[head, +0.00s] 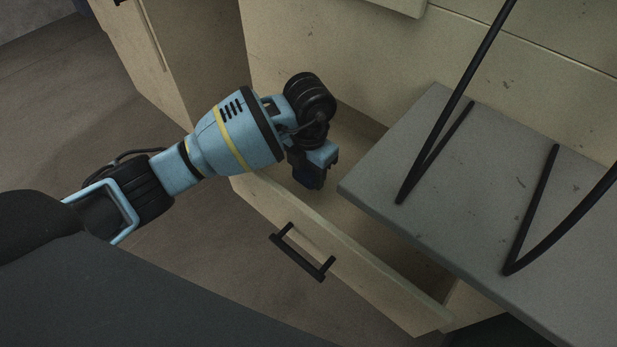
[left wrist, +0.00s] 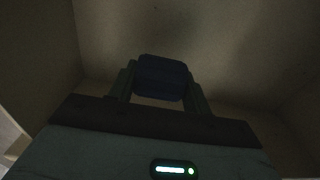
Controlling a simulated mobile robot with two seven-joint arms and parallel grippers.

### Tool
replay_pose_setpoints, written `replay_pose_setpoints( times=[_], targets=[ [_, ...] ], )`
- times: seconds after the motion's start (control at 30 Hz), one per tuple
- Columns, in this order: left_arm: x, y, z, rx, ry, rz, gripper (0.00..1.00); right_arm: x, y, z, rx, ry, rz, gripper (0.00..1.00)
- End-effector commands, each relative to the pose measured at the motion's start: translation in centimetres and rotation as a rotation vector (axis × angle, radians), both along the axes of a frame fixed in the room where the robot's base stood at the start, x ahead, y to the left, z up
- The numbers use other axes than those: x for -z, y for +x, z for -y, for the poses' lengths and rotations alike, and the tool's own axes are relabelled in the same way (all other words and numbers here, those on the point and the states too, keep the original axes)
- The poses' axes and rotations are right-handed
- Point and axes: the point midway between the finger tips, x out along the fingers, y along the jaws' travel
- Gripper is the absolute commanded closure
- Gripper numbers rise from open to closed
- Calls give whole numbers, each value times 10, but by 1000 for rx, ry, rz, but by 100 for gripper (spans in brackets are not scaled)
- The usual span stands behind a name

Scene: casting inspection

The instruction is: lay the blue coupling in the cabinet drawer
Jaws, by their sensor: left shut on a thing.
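The blue coupling (left wrist: 161,77) shows in the left wrist view as a dark blue rounded piece between the two fingers of my left gripper (left wrist: 160,92). The gripper is shut on it. In the head view my left gripper (head: 312,176) points down inside the open cabinet drawer (head: 352,262), and a dark blue bit of the coupling (head: 307,180) shows at the fingers. The drawer's floor around it is bare where visible. I cannot tell whether the coupling touches the floor. My right gripper is not in view.
A grey tabletop (head: 440,190) with black bent rods (head: 520,225) overhangs the drawer's right part and hides it. The drawer front with its black handle (head: 302,252) stands out from the cream cabinet (head: 330,60). Dark floor lies at left.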

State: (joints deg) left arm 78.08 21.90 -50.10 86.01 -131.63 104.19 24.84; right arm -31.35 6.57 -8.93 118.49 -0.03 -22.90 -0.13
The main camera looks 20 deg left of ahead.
Motion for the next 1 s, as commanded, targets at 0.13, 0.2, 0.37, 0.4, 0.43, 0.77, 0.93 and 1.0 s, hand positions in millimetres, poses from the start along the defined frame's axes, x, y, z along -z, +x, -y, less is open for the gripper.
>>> replay_pose_setpoints(
  times=[0.13, 0.2, 0.37, 0.4, 0.43, 0.77, 0.93, 1.0],
  targets=[
    [24, -1, 1, -1, -1, -3, 78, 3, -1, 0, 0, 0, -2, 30],
    [28, 0, 1, 1, -1, -1, 78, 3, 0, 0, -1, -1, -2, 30],
    [28, 0, 0, 1, 0, 1, 78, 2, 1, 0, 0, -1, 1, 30],
    [28, 0, 0, 1, 0, 0, 78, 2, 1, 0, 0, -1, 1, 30],
    [28, 0, 0, 1, 0, 0, 78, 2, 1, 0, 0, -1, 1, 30],
    [36, 0, 0, 0, 0, 0, 78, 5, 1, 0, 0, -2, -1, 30],
    [40, 0, 0, 0, 0, -1, 78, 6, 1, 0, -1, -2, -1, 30],
    [40, 0, 0, 0, 0, 0, 78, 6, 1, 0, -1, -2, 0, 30]
  ],
)
